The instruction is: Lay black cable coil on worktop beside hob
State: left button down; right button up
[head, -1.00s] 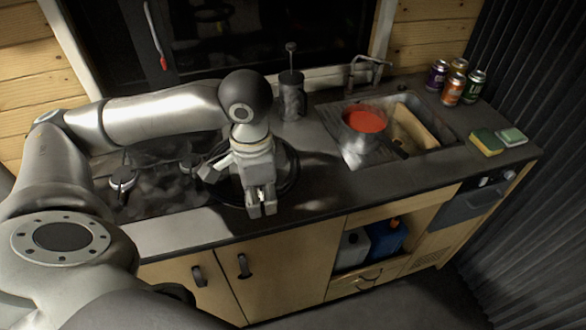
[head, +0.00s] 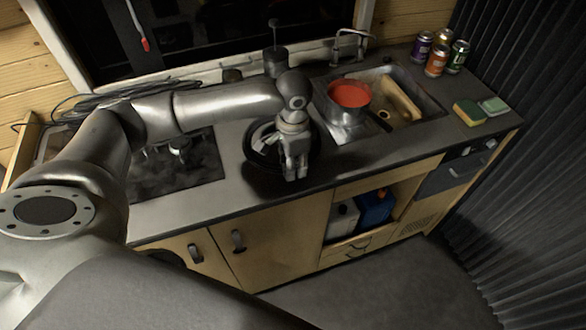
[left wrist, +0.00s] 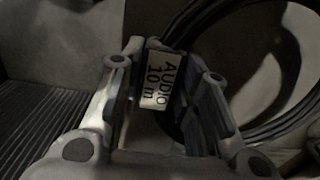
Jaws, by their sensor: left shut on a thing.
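The black cable coil (head: 254,150) is in my left gripper (head: 295,175), over the worktop (head: 222,150) between the hob and the sink. In the left wrist view, the fingers (left wrist: 165,110) are shut on the coil at its white label (left wrist: 160,85), which reads "AUDIO 10 m"; the loops (left wrist: 292,75) curve away to the right. My wrist hides part of the coil in the head view. I cannot tell whether the coil touches the worktop. The dark hob (head: 175,170) is to the left of the coil. My right gripper is not in view.
A red-filled pot (head: 349,95) stands at the sink (head: 425,105), right of the coil. A dark press pot (head: 275,62) is behind. Several cans (head: 437,60) and sponges (head: 468,112) are at the right. Loose dark cables (head: 100,100) lie behind the hob.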

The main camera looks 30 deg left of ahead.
pick_arm(q)
notch_tip(320, 180, down, 2)
jog(key=shift+f+p, duration=0.1)
jog(key=shift+p, duration=0.45)
jog(key=shift+f, duration=0.4)
jog(key=c, duration=1.3)
grip_release()
jog(key=shift+f, duration=0.1)
jog(key=shift+c, duration=0.2)
jog(key=shift+o, duration=1.3)
